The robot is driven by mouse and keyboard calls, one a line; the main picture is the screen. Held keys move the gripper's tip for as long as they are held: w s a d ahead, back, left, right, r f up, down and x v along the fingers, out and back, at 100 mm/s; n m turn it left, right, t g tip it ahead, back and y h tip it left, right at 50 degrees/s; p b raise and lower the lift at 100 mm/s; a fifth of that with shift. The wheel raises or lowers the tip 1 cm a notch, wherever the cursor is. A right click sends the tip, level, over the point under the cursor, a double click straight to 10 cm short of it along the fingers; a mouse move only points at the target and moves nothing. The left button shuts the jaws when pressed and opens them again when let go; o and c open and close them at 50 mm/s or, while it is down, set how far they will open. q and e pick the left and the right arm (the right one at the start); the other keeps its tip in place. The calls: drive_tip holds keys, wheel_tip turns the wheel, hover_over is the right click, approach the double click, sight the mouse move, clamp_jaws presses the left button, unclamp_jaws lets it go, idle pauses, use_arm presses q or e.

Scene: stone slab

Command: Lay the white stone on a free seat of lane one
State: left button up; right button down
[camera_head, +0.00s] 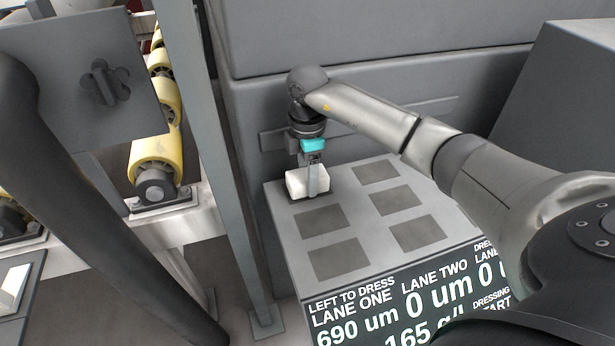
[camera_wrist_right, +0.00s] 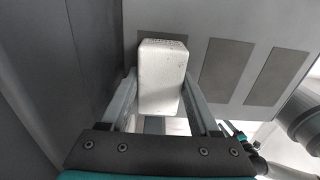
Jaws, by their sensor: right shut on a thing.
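The white stone (camera_head: 298,184) is a pale block at the far left corner of the grey stone slab (camera_head: 285,238). My right gripper (camera_head: 313,188) points down and is shut on it. In the right wrist view, the stone (camera_wrist_right: 162,72) sits between the two fingers. The stone covers the far-left seat area; I cannot tell whether it touches the slab. The left column, above the words LANE ONE, shows a bare dark middle seat (camera_head: 319,219) and a bare near seat (camera_head: 340,260). My left gripper is out of view.
Lane two has bare far (camera_head: 376,172), middle (camera_head: 395,200) and near (camera_head: 417,233) seats. A display panel (camera_head: 400,305) fronts the slab. A grey wall (camera_head: 400,115) stands close behind, and a grey post (camera_head: 205,150) and yellow rollers (camera_head: 158,150) stand left.

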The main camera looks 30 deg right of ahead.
drive_tip(key=shift+f, duration=0.1)
drive_tip(key=shift+c, duration=0.6)
unclamp_jaws()
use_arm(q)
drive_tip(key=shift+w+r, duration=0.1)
use_arm(e)
drive_tip(key=shift+r, duration=0.5)
wheel_tip(320, 180, up, 10)
drive_tip(key=p, duration=0.4)
drive_tip(key=shift+f, duration=0.15)
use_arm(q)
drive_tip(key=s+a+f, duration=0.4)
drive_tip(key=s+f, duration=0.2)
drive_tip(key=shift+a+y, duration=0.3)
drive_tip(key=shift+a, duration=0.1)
use_arm(e)
drive_tip(key=shift+r, duration=0.8)
